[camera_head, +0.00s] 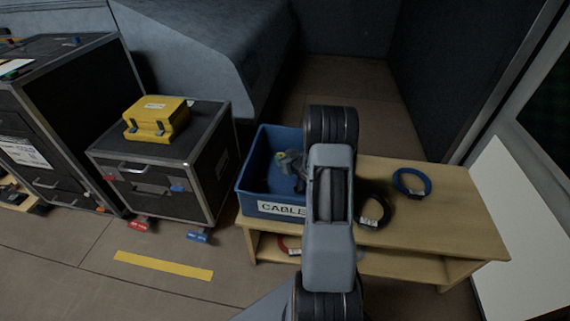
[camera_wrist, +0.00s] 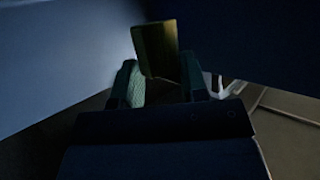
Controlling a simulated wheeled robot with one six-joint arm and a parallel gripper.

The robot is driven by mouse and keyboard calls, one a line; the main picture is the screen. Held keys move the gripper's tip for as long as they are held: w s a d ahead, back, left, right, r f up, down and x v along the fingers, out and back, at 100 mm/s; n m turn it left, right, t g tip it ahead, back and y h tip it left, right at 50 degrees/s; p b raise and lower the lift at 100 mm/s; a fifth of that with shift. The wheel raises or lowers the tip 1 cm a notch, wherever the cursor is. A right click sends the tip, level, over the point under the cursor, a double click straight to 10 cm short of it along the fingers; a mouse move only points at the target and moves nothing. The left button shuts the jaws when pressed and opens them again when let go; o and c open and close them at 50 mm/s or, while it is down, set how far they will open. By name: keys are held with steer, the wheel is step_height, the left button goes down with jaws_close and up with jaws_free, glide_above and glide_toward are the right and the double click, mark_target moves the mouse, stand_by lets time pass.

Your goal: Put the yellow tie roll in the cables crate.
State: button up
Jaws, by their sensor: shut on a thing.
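The cables crate (camera_head: 246,190) is a blue open box with a white label reading "CABLE", the rest hidden by my arm. It stands on the left end of a wooden bench. My gripper (camera_head: 285,160) is over or inside the crate's opening, partly hidden by my arm. In the wrist view my gripper (camera_wrist: 160,80) is shut on the yellow tie roll (camera_wrist: 157,45), which looks dark olive in the shade. A small yellow bit shows at the gripper in the head view. I cannot tell whether the roll touches the crate's floor.
The wooden bench (camera_head: 450,215) holds a blue cable coil (camera_head: 411,182) and a black coil (camera_head: 376,211). A red coil (camera_head: 290,245) lies on its lower shelf. A yellow case (camera_head: 157,119) sits on a black flight case (camera_head: 160,165) at left.

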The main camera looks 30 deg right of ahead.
steer(key=shift+f, duration=1)
